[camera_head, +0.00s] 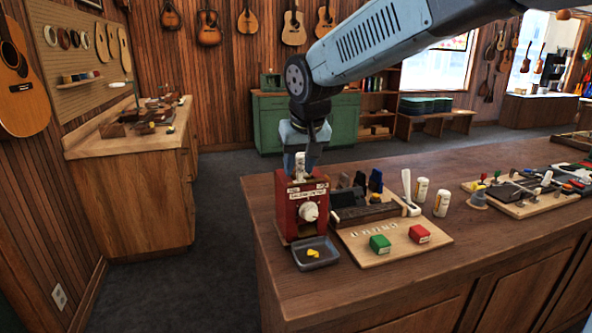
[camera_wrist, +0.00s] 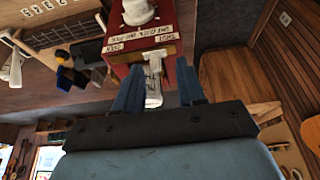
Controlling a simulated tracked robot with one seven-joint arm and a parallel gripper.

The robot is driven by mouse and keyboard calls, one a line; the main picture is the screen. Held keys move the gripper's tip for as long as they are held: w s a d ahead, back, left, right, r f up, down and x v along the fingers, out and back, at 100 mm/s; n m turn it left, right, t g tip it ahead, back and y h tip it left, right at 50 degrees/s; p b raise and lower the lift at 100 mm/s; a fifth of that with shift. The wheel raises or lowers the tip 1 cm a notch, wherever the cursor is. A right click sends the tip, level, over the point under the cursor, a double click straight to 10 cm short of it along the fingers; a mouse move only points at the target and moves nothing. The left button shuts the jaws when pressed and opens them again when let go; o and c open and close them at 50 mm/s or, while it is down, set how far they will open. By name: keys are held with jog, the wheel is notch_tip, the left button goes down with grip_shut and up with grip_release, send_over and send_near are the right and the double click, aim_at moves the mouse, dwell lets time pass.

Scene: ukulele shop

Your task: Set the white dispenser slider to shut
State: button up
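The red dispenser (camera_head: 283,211) stands at the near left end of the wooden counter, with a round white knob (camera_head: 308,211) on its front. Its white slider (camera_head: 300,162) stands up at the top, and in the wrist view the slider (camera_wrist: 153,75) sits between my fingers. My gripper (camera_head: 301,168) points down over the dispenser. In the wrist view my gripper (camera_wrist: 158,80) is open, with a gap on each side of the slider. Small labels (camera_wrist: 140,37) mark the dispenser, but I cannot read surely which end is shut.
A grey tray (camera_head: 330,262) with yellow pieces sits before the dispenser. Right of it are a wooden board (camera_head: 375,258) with a green box (camera_head: 380,244) and a red box (camera_head: 419,234), a dark rack, and two white bottles (camera_head: 442,203). The counter's left edge is close.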

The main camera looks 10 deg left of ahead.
jog(key=v, duration=1.1)
jog(key=shift+s+r, duration=0.25)
jog(key=shift+r, duration=0.1)
jog(key=s+d+f+m, duration=0.1)
jog(key=s+d+f, duration=0.1)
jog(key=d, duration=0.8)
jog(key=s+d+f+m, duration=0.1)
jog(key=s+d+m, duration=0.1)
jog(key=d, duration=0.7)
jog(key=s+d+f+m+t+h, duration=0.1)
jog(key=s+d+f+m+h, duration=0.1)
jog(key=s+d+f, duration=0.6)
jog(key=s+d, duration=0.2)
jog(key=d, duration=0.2)
jog(key=shift+t, duration=0.3)
